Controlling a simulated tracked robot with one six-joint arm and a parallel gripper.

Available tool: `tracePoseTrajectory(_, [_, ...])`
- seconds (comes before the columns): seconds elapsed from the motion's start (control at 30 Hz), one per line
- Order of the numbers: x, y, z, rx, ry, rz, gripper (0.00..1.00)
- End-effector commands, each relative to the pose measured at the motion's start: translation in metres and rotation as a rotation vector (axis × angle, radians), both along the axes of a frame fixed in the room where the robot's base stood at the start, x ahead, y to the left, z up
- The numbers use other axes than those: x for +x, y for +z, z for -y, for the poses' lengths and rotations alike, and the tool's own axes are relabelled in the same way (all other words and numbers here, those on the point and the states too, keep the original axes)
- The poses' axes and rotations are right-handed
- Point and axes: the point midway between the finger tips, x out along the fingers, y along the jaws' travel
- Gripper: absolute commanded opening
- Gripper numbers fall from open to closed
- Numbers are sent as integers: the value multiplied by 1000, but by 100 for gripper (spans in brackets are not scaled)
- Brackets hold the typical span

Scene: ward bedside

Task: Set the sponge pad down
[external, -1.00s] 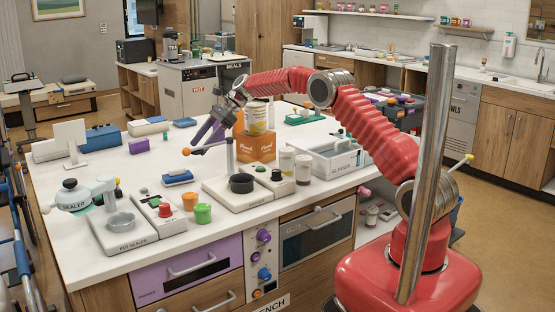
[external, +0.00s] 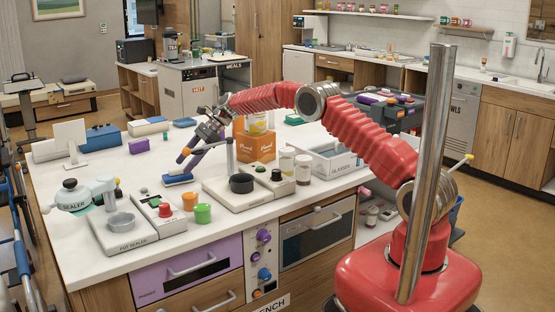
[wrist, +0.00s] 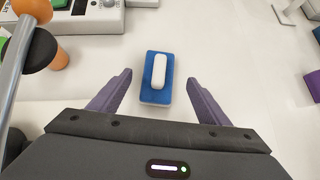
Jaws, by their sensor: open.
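The sponge pad (wrist: 157,78) is a blue block with a white handle on top. In the wrist view it lies on the white worktop, ahead of and between my two purple fingers. My gripper (wrist: 158,85) is open, with a finger apart from the pad on each side. In the external view the pad (external: 177,180) rests on the worktop (external: 150,205), just below my gripper (external: 186,160). I cannot tell the exact height of the fingertips over the worktop.
A white device with a dark round plate and an upright post (external: 241,185) stands to the right of the pad. A purple block (external: 139,146) lies behind left.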

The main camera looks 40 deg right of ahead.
Motion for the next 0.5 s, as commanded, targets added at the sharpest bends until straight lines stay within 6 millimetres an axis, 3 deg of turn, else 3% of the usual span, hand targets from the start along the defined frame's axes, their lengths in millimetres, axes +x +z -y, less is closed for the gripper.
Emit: tracePoseTrajectory(0.5, [4,-32,-37,0,0,0,70])
